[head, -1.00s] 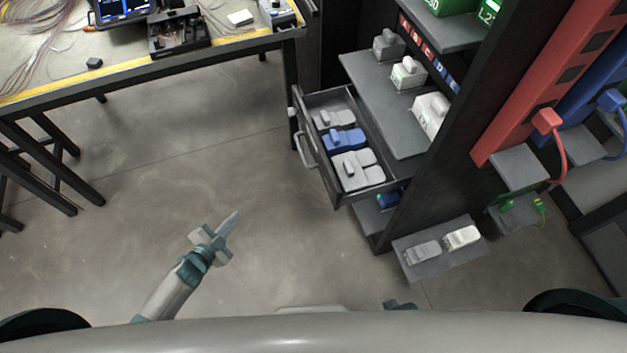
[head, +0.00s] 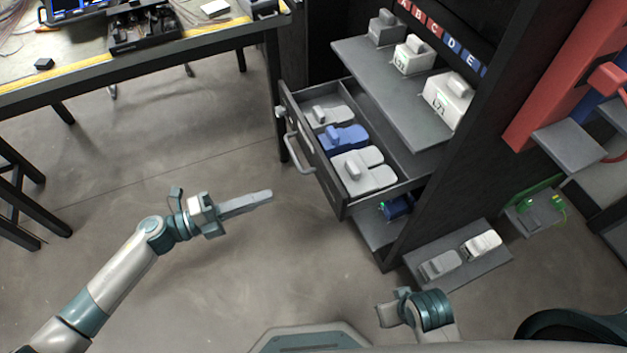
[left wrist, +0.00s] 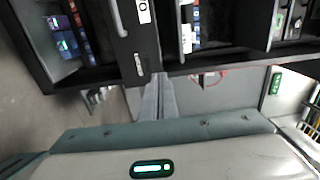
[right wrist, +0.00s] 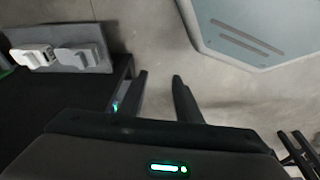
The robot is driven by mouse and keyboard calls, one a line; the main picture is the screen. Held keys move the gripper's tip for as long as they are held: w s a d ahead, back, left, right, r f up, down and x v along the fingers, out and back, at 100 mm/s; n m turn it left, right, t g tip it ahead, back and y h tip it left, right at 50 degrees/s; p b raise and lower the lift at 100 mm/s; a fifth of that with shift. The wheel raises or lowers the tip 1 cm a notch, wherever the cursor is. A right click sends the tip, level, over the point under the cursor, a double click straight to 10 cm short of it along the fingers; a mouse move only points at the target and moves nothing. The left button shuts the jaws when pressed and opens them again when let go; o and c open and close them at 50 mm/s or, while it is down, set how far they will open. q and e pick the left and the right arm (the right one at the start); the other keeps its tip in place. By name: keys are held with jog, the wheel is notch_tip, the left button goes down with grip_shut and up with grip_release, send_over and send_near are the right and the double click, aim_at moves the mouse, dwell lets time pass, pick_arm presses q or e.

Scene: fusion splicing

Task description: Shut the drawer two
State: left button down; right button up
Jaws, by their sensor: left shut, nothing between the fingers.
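One dark drawer (head: 325,172) stands pulled out of the black cabinet in the head view. It holds grey and blue devices (head: 345,140), and a curved metal handle (head: 296,158) is on its front. I cannot read its number. My left gripper (head: 268,195) is shut and empty, in front of the drawer and left of it, apart from the handle. In the left wrist view its closed fingers (left wrist: 159,98) point towards a dark front with white labels (left wrist: 140,45). My right gripper (right wrist: 162,78) is open and empty, low near the floor side of the cabinet.
A shelf (head: 400,105) with several grey and white devices is above the drawer. A low shelf (head: 470,275) holds two more devices near my right arm. A work table (head: 190,45) stands at the upper left. The floor between table and drawer is clear.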

aim_at(329, 174)
pick_arm(q)
jog(key=shift+d, duration=0.1)
